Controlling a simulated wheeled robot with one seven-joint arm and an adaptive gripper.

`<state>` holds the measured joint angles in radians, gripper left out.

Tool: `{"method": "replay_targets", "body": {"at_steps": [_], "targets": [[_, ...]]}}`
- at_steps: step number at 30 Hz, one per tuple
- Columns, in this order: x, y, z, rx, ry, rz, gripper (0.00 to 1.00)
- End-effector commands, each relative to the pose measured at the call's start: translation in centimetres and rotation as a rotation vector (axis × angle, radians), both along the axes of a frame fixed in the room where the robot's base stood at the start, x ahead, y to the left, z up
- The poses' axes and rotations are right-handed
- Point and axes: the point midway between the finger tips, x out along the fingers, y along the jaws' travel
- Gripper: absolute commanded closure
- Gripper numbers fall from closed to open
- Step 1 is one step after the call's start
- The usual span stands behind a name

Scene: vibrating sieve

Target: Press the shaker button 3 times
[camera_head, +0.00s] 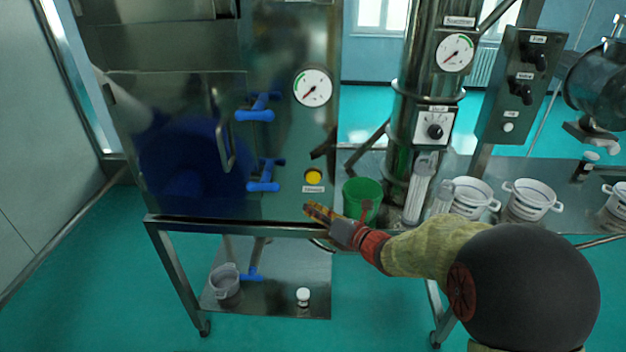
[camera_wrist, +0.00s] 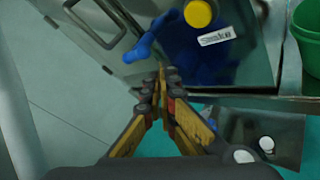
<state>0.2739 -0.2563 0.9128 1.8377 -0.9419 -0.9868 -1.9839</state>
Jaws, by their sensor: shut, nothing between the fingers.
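The shaker button is a round yellow button (camera_head: 313,177) on the steel cabinet front, with a small label plate under it. It also shows near the top of the wrist view (camera_wrist: 198,14), above a label that seems to read "Shaker". My gripper (camera_head: 310,208) is below the button in the head view, its fingers pointing left toward the cabinet. In the wrist view the fingertips (camera_wrist: 161,76) meet, shut and empty. They show lower and to the left of the button, apart from it in the picture. The exact gap to the panel cannot be told.
Blue handles (camera_head: 264,186) stick out left of the button. A gauge (camera_head: 313,88) is above it. A green bucket (camera_head: 362,197) stands close on the right, with clear cylinders and white pots (camera_head: 472,197) beyond. A lower shelf (camera_head: 270,295) holds a grey pot.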

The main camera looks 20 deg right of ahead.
Motion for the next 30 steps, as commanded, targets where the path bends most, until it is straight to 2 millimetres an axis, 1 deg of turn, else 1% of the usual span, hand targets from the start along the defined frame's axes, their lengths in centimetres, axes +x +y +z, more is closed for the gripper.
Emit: {"method": "replay_targets", "body": {"at_steps": [5,14,18,24,30], "targets": [[1.3,-0.4,0.1,0.001,0.002,0.000,1.00],[5.1,-1.7,0.2,0.001,0.001,-0.001,1.00],[6.6,-2.2,-0.1,0.001,-0.002,-0.001,1.00],[7.9,-2.6,-0.2,0.001,0.001,-0.001,1.00],[8.3,-2.7,0.0,0.001,0.001,-0.001,1.00]]}}
